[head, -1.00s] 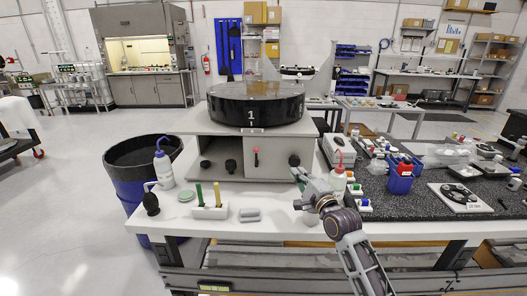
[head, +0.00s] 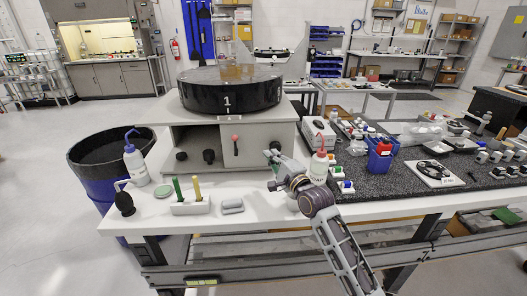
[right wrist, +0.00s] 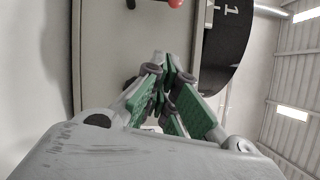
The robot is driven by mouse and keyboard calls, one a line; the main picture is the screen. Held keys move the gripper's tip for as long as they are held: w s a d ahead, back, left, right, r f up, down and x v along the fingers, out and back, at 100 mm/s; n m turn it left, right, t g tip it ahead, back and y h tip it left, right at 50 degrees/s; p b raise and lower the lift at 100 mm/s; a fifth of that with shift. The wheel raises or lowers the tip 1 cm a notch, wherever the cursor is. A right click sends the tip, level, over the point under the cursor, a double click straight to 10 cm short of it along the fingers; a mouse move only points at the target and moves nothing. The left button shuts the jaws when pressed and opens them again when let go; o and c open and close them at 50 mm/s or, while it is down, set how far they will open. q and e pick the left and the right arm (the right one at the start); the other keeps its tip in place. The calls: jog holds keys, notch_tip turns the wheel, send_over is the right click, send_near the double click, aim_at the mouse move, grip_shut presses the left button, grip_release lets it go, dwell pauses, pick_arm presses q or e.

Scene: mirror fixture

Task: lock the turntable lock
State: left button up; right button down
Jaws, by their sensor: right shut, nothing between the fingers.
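The turntable is a thick black disc (head: 205,100) with a white "1" on its rim, on top of a grey box fixture (head: 255,150). A small lever with a red knob (head: 236,137) stands upright on the fixture's front panel; I take it as the lock. The red knob also shows at the top edge of the right wrist view (right wrist: 174,3). My right gripper (head: 270,156) is at the front of the fixture, right of the lever and apart from it. Its green-padded fingers (right wrist: 162,72) are shut and empty. My left gripper is out of view.
Black knobs (head: 209,157) sit left of the lever. A red-capped bottle (head: 319,167) stands close right of my right arm. A pen holder (head: 190,206), a grey block (head: 232,206) and a blue-capped bottle (head: 135,163) are on the white bench. A blue bin (head: 380,158) stands further right.

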jog(key=shift+x, duration=4.7)
jog(key=shift+w+a+r, duration=0.1)
jog(key=shift+a, duration=0.2)
jog(key=shift+a+r, duration=0.15)
jog(key=shift+a, duration=0.65)
jog(key=shift+s+a+r, duration=0.15)
jog(key=shift+s+a, duration=0.2)
jog(key=shift+a, duration=0.25)
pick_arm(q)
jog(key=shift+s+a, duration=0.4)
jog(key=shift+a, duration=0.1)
pick_arm(e)
jog(key=shift+a, duration=0.2)
pick_arm(q)
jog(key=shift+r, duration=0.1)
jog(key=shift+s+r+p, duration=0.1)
jog(key=shift+p, duration=0.3)
